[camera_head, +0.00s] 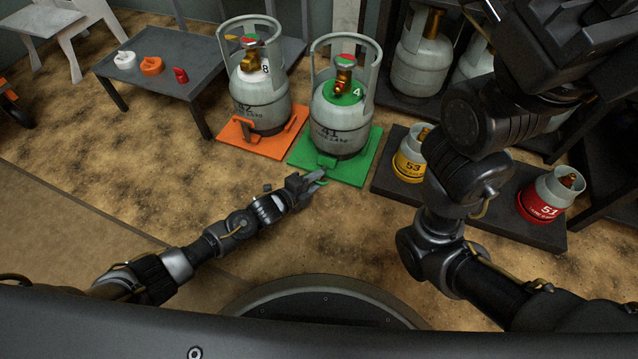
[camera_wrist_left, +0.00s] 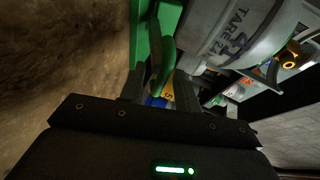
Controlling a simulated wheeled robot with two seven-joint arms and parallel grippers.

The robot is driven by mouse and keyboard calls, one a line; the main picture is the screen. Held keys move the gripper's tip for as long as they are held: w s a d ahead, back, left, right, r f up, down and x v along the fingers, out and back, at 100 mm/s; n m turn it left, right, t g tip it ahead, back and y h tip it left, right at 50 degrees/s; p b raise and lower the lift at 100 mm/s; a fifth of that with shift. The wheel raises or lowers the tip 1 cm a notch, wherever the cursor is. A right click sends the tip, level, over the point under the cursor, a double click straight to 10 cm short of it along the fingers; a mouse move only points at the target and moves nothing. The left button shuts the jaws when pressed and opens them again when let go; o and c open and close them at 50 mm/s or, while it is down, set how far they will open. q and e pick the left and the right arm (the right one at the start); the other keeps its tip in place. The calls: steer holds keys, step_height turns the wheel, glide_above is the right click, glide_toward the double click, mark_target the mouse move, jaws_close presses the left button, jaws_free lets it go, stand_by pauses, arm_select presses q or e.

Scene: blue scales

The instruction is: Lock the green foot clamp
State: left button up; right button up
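The green scale plate (camera_head: 352,172) lies on the floor and bears a grey gas cylinder (camera_head: 338,132) marked 41. The green foot clamp (camera_head: 326,161) is at the plate's front edge. My left gripper (camera_head: 318,180) is low at this front edge, beside the clamp. In the left wrist view a curved green lever (camera_wrist_left: 165,55) shows between the two dark fingers of my left gripper (camera_wrist_left: 159,88). The fingers stand apart, with visible gaps, so I see no grip on it. My right arm rises at the right, and its fingertips are not visible.
An orange scale plate (camera_head: 240,142) with another grey cylinder (camera_head: 260,98) stands to the left. A dark platform (camera_head: 470,205) with a yellow cylinder (camera_head: 410,160) and a red cylinder (camera_head: 545,198) is to the right. The floor in front is clear.

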arm_select(q)
steer(key=shift+b+x, duration=0.35)
steer(key=shift+x, duration=0.7)
